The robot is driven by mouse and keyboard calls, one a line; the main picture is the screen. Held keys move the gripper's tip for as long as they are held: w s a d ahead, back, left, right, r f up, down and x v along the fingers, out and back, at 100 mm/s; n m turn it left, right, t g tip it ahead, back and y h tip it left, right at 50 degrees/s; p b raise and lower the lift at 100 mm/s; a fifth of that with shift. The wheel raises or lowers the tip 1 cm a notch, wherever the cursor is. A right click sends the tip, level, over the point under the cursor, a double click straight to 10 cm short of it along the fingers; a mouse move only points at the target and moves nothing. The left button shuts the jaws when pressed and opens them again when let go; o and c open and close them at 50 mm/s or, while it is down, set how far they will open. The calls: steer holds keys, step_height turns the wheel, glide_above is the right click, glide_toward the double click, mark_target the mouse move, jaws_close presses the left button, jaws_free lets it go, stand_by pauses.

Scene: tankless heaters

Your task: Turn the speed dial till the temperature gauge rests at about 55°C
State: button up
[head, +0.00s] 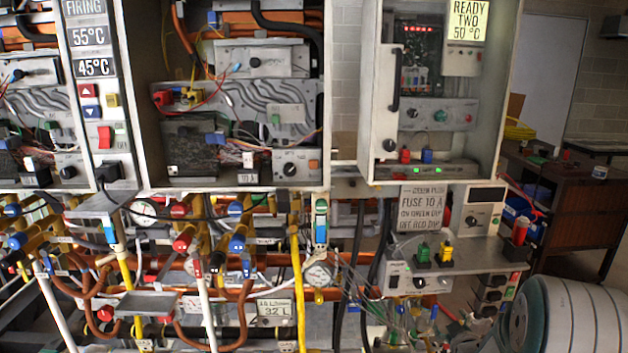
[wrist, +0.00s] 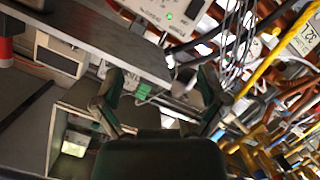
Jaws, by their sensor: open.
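My gripper (wrist: 160,84) is open in the wrist view, its two dark fingers apart with nothing held between them. A pale, blurred rounded part shows beyond the right finger, and I cannot tell what it is. Several black knobs show in the head view: one on a white box (head: 289,168), one on a small meter box (head: 472,221) and one on a lower control box (head: 419,283). I cannot read which is the speed dial. Round white gauges hang among the pipes, one at left (head: 144,211) and one at centre (head: 319,274); their needles are too small to read.
A display panel (head: 90,66) reads FIRING, 55°C and 45°C. Copper pipes, valves and hoses crowd the lower left and centre. A grey shelf (wrist: 110,40) edge runs close to my gripper. A wooden desk (head: 560,190) stands at right.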

steer(key=s+a+r+m+g+h, duration=0.1)
steer(key=s+a+r+m+g, duration=0.1)
steer(key=s+a+r, duration=0.4)
steer(key=s+a+r+m+g, duration=0.2)
steer(key=s+a+r+g, duration=0.1)
steer(key=s+r, duration=0.45)
steer(key=s+a+r+m+g+y, duration=0.1)
steer(key=s+a, duration=0.3)
steer(key=s, duration=0.6)
steer(key=s+a+r+m+g, duration=0.1)
steer(key=s+a, duration=0.4)
steer(key=s, duration=0.5)
steer(key=shift+s+r+g+y, duration=0.4)
steer(key=shift+r+g, duration=0.15)
steer(key=shift+g, duration=0.65)
steer(key=shift+a, duration=0.1)
stand_by(3.4)
